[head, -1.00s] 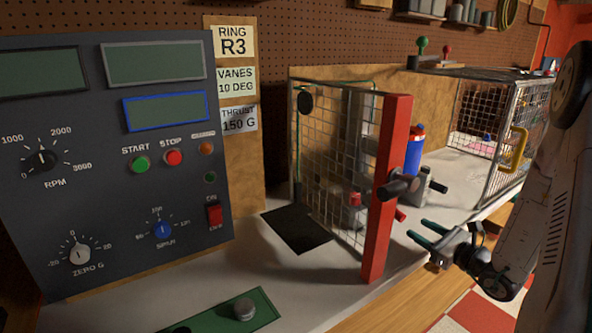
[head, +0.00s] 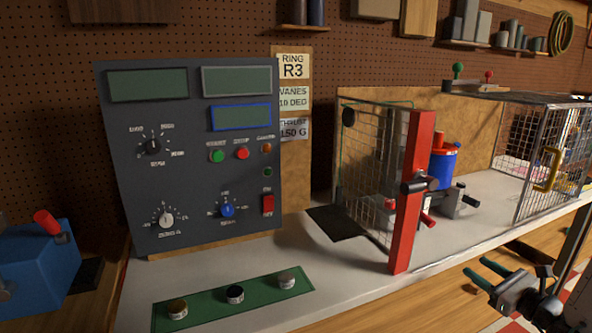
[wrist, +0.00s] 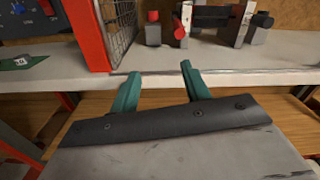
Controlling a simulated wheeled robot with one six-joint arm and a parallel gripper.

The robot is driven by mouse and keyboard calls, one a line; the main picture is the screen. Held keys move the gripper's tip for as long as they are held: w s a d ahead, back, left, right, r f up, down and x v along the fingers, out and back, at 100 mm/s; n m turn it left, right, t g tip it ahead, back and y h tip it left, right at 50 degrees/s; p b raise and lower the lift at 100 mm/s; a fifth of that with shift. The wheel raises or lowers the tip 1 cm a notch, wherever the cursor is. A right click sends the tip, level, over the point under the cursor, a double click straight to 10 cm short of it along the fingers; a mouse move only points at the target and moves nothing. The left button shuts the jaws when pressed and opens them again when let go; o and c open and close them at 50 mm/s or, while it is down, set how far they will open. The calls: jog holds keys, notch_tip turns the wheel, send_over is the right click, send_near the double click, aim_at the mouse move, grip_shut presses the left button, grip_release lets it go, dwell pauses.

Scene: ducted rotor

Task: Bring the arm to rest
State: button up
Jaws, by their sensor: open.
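My gripper (head: 481,276) is at the lower right of the head view, in front of the bench (head: 350,270) edge. Its two green fingers are apart with nothing between them. In the wrist view my gripper (wrist: 158,82) points toward the bench front edge, and its fingers are spread and empty. The red post (head: 411,195) of the mesh guard stands on the bench to the left of the gripper in the head view. The red post (wrist: 88,35) is also up and to the left in the wrist view. The fingers appear clear of it.
A dark control panel (head: 190,120) stands at the back left. A green strip (head: 205,304) with several knobs lies in front of it. A blue and red cylinder (head: 443,160) stands behind the post. A mesh cage (head: 540,150) is at right, and a blue box (head: 35,265) at far left.

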jog(key=s+a+r+n+g+y, duration=0.2)
jog(key=s+a+n+g+y, duration=0.1)
jog(key=s+a+n+g, duration=0.5)
jog(key=s+a+r+n+g+y, duration=0.2)
jog(key=s+a+r+n+g, duration=0.1)
jog(key=s+a+n+g, duration=0.65)
jog(key=s+a+r+n+t+h, duration=0.2)
jog(key=s+a+r+n+h, duration=0.2)
jog(key=s+r+n+h, duration=0.6)
jog(key=shift+s+a+r+n+h, duration=0.25)
jog(key=shift+r+n+h, duration=0.35)
jog(key=shift+n, duration=0.55)
